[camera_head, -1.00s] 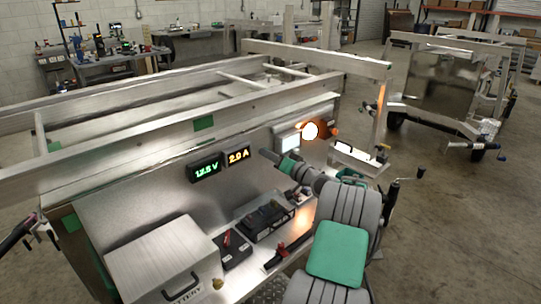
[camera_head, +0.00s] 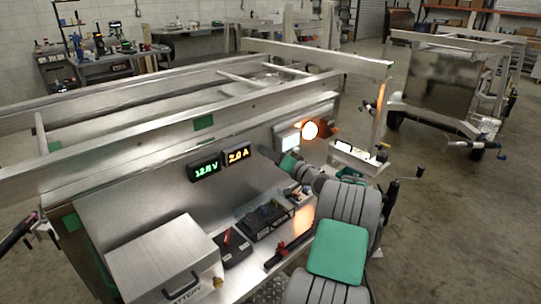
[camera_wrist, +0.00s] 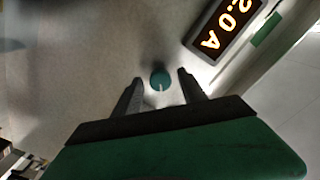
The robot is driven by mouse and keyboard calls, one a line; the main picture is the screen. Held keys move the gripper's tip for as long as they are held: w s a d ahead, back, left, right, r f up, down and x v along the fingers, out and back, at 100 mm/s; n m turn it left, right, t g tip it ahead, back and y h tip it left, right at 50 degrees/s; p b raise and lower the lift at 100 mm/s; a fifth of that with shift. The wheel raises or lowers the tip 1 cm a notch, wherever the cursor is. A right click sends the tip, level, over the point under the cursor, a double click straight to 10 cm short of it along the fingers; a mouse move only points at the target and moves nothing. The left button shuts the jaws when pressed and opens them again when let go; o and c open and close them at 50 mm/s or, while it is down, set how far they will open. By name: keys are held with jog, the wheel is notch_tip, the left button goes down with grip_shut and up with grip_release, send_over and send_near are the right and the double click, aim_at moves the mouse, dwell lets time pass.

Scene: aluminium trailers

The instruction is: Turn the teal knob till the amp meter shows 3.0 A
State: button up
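The teal knob (camera_wrist: 160,80) sits on the metal panel, with a pale pointer mark on its face. In the wrist view my gripper (camera_wrist: 160,82) is open, with one finger on each side of the knob and a gap showing on both sides. The amp meter (camera_head: 237,155) reads 2.0 A in orange digits; it also shows upside down in the wrist view (camera_wrist: 226,22). In the head view my arm reaches toward the panel right of the meter, and the knob is hidden behind it.
A volt meter (camera_head: 205,168) with green digits sits left of the amp meter. A bright round lamp (camera_head: 310,131) and an upright post (camera_head: 382,110) are close to my arm.

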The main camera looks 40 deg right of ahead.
jog(key=s, duration=0.7)
jog(key=shift+s+d+b, duration=0.1)
jog(key=shift+s+b, duration=0.3)
